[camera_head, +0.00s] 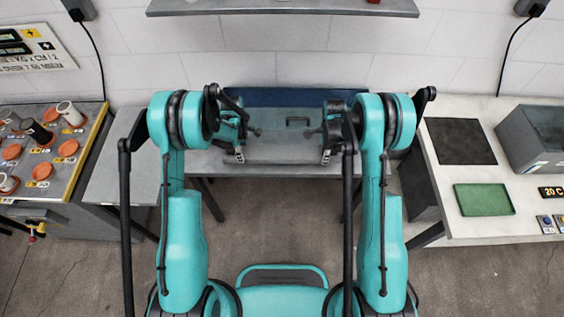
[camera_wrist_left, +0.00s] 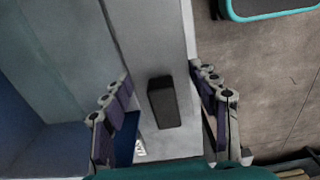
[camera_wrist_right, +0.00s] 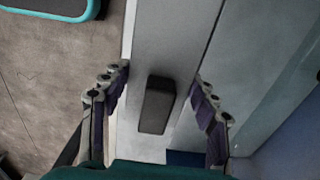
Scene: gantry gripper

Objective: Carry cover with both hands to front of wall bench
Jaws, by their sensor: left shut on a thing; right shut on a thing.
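My right gripper (camera_wrist_right: 160,72) is shut on the right end the same way, with a similar dark block (camera_wrist_right: 157,105). My arms partly hide both ends.
A blue panel (camera_head: 285,97) runs behind the cover, and a shelf (camera_head: 280,6) hangs above. A side table with orange discs (camera_head: 68,148) stands left. A white table at right holds a green tray (camera_head: 484,199) and a grey box (camera_head: 535,138).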

